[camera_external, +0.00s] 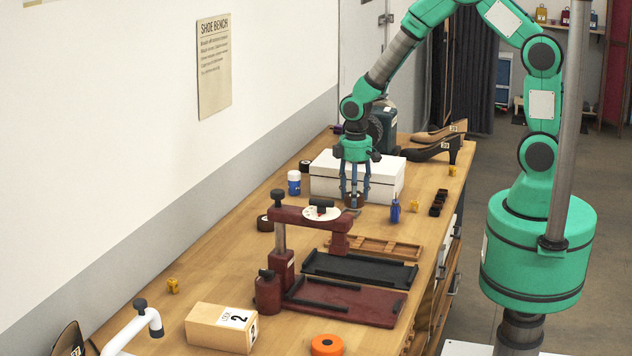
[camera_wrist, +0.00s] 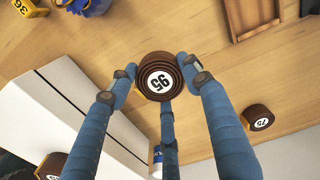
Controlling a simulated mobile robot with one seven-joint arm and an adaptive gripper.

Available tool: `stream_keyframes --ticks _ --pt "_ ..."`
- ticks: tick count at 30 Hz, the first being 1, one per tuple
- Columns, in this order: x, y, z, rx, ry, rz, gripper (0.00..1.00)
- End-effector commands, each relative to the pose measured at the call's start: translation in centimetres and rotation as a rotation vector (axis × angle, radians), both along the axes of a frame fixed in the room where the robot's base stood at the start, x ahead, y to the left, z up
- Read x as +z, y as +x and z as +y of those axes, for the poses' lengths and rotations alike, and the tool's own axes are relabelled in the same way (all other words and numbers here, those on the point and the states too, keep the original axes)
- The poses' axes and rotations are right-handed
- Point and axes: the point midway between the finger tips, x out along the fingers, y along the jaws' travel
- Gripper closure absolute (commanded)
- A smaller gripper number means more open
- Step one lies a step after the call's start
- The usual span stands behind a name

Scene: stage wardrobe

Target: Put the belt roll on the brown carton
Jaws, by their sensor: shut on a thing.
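The belt roll (camera_wrist: 160,76) is a dark brown coil with a round white label reading 95. It sits between the blue fingers of my gripper (camera_wrist: 158,70), which are closed around it. In the outside view my gripper (camera_external: 354,196) points down in front of the white box, with the roll (camera_external: 353,203) low between its fingers. I cannot tell whether the roll clears the bench. A tan-brown carton (camera_external: 205,325) with a white label marked 2 stands at the near end of the bench, well away from my gripper.
A white box (camera_external: 380,183) stands right behind my gripper. A dark red press (camera_external: 310,216) and a black tray (camera_external: 358,268) lie between gripper and carton. Other brown rolls (camera_wrist: 258,118) are nearby. An orange roll (camera_external: 326,345) lies right of the carton.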

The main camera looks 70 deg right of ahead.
Motion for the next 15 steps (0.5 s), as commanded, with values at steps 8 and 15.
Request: stream_keyframes --ticks 8,15 --pt "4.5 0.2 0.0 0.0 0.0 -0.006 0.8" --pt "12.8 0.2 0.0 0.0 0.0 -0.007 0.8"
